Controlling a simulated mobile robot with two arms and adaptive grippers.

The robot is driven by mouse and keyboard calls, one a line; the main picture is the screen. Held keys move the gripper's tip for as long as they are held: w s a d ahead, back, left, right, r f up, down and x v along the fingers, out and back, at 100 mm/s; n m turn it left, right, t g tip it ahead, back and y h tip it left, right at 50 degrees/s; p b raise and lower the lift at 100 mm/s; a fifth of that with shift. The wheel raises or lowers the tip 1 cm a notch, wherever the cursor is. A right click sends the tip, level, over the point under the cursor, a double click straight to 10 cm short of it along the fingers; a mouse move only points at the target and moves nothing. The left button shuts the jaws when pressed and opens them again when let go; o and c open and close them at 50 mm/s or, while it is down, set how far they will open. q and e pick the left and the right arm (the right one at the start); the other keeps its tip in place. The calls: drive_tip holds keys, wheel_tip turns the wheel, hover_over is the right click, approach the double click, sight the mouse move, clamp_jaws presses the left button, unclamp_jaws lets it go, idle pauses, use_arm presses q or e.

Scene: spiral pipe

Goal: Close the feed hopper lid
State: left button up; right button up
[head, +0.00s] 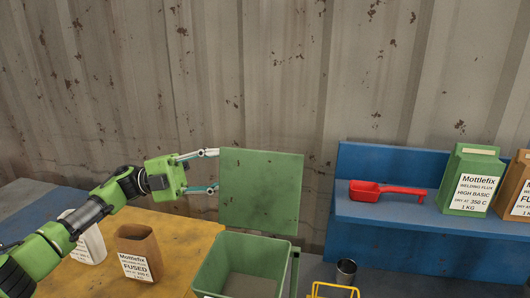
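The feed hopper (207,272) is an open green box at the bottom middle of the head view. Its green lid (262,190) stands upright behind and above the opening, raised. My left gripper (213,171) comes in from the left with its two fingers spread, one above the other. The fingertips are at the lid's left edge; I cannot tell whether they touch it. Nothing shows between the fingers. The front of the hopper is cut off by the picture's lower edge. My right gripper is not in view.
An orange-yellow table (185,245) at left bears a brown bag (138,250) and a white bag (90,245). A blue shelf (400,211) at right holds a red scoop (385,191), a green bag (472,180) and a brown bag (517,188).

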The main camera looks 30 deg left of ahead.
sight(264, 162)
use_arm(q)
drive_tip(key=p+x, duration=0.3)
drive_tip(key=x, duration=0.5)
drive_tip(key=shift+w+d+r+p, duration=0.1)
drive_tip(key=shift+w+r+p, duration=0.15)
drive_tip(key=shift+p, duration=0.1)
drive_tip(key=shift+w+d, duration=0.1)
drive_tip(key=shift+d, duration=0.45)
drive_tip(key=shift+f, duration=0.1)
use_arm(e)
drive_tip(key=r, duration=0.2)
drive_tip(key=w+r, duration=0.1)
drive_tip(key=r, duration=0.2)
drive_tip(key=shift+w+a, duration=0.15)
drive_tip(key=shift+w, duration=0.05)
use_arm(q)
clamp_jaws()
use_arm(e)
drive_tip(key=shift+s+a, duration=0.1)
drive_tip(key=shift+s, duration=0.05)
